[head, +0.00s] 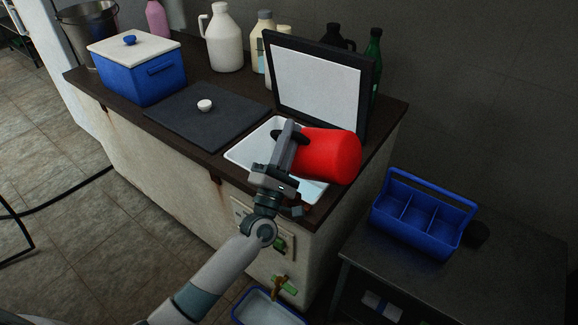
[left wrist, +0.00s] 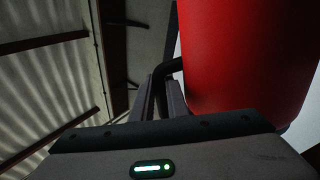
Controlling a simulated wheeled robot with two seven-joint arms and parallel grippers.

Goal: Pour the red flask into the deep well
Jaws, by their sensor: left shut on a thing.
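My left gripper (head: 287,150) is shut on the red flask (head: 332,154) and holds it tilted onto its side, above the deep well (head: 246,150). The well is a white-rimmed opening in the dark counter top with pale liquid or a pale floor showing at its right. The flask's mouth is hidden, and no stream of liquid shows. In the left wrist view the red flask (left wrist: 245,60) fills the upper right, beside the gripper's fingers (left wrist: 160,95). My right gripper is not in view.
An upright framed lid (head: 318,85) stands behind the well. A dark lid with a white knob (head: 204,105) covers the counter to the left. A blue cooler box (head: 138,75) and several bottles stand farther back. A blue caddy (head: 422,215) sits on the side table at right.

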